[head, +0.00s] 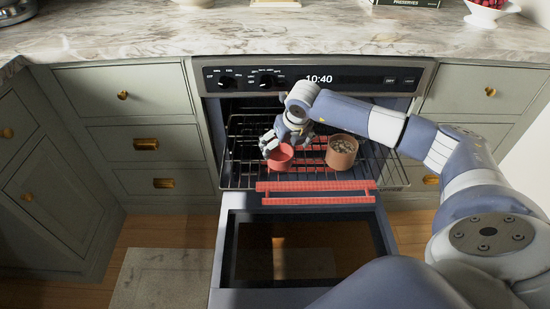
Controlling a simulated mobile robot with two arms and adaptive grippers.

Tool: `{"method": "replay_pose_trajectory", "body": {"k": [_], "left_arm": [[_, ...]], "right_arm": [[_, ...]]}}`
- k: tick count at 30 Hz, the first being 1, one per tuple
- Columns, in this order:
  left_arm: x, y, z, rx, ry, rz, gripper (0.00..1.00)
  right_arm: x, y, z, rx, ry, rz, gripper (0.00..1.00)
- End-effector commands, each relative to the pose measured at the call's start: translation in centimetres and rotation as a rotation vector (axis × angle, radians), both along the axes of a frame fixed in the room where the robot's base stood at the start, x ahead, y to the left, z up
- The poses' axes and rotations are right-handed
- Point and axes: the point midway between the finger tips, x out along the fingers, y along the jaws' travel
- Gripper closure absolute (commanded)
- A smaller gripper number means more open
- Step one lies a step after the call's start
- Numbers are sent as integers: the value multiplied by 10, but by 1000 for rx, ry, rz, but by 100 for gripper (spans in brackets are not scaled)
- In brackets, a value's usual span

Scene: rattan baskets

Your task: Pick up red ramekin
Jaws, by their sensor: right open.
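The red ramekin (281,157) sits on the oven's pulled-out wire rack, left of the rack's middle. My right gripper (272,146) is at the ramekin's upper left rim, with its fingers apart. Part of the ramekin's rim and far side is hidden behind the gripper. I cannot tell whether the fingers touch the rim. My left gripper is not in view.
A brown pot (341,152) with small contents stands on the wire rack (240,165), right of the ramekin. A red guard (318,187) runs along the rack's front edge. The oven door (229,260) hangs open below. A marble counter (200,35) is above.

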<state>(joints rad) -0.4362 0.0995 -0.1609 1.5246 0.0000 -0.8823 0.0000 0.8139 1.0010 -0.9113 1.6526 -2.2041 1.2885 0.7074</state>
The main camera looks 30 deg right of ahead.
Motion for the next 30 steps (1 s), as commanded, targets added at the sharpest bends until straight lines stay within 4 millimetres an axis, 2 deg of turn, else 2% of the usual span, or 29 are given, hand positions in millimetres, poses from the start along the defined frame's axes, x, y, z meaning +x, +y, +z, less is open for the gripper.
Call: {"method": "replay_pose_trajectory", "body": {"k": [3, 8, 18, 27, 28, 30], "left_arm": [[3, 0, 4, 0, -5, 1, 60], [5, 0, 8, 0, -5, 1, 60], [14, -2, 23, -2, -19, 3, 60], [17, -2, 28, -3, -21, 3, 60], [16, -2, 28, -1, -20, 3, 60], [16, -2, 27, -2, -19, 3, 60]], "right_arm": [[6, 0, -15, 3, 1, -1, 7], [10, -1, -25, 3, 0, 0, 7], [28, -3, -64, 4, -1, 0, 7], [30, -4, -68, 4, -2, 1, 7], [30, -4, -68, 4, -1, 1, 12], [30, -4, -68, 4, -1, 1, 28]]}}
